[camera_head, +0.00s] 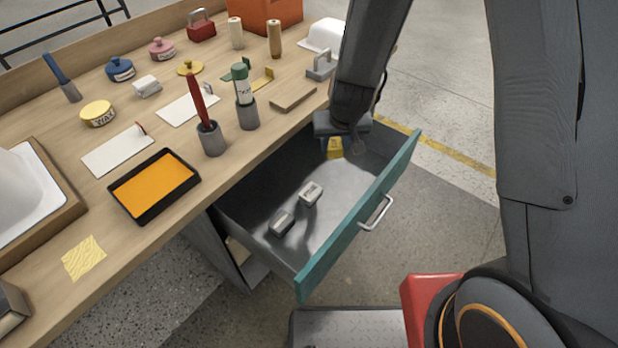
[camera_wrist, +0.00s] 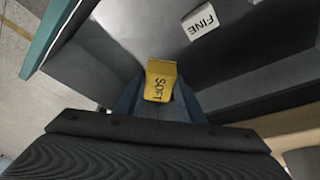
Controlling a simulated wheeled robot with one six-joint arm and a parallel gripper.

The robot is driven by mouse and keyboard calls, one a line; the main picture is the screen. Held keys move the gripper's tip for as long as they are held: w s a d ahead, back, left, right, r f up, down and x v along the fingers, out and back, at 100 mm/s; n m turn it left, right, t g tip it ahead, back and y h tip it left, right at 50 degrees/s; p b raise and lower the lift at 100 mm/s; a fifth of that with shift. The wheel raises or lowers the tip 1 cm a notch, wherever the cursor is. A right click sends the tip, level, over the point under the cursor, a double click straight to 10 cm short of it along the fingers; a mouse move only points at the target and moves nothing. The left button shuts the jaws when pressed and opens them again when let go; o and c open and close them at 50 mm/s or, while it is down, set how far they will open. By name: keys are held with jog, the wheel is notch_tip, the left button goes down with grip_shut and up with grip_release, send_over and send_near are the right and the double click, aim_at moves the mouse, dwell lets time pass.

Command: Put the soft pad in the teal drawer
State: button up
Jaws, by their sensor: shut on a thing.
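The soft pad (camera_wrist: 160,84) is a small yellow block lettered SOFT. In the wrist view it sits between the fingers of my gripper (camera_wrist: 158,103), which is shut on it. In the head view the yellow pad (camera_head: 335,148) shows below my gripper (camera_head: 338,142), over the far right end of the open teal drawer (camera_head: 345,232). The drawer has a teal front, a metal handle and a grey inside. I cannot tell whether the pad touches the drawer floor.
Two grey-white pads lie in the drawer; one (camera_head: 311,193) is lettered FINE in the wrist view (camera_wrist: 200,22), the other (camera_head: 282,222) lies nearer. The wooden bench (camera_head: 120,225) holds a black tray with orange (camera_head: 155,184), cups, tins and cards. The drawer's middle right is clear.

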notch_tip(320, 180, down, 12)
jog(key=shift+r+b, duration=0.1)
jog(key=shift+b, duration=0.7)
jog(key=a, duration=0.1)
jog(key=w+a, duration=0.1)
jog(key=w, duration=0.1)
jog(key=shift+a+f+p, duration=0.25)
jog(key=shift+a+p, duration=0.15)
jog(key=shift+w+a+f+p, duration=0.3)
jog(key=shift+w+a, duration=0.4)
jog(key=shift+a, duration=0.15)
jog(key=shift+w+a+f+p, duration=0.15)
jog(key=shift+w+a+p, duration=0.15)
jog(key=shift+w+a, duration=0.5)
jog(key=shift+f, duration=0.2)
jog(key=shift+a, duration=0.1)
jog(key=shift+f, duration=0.1)
jog(key=o, duration=1.1)
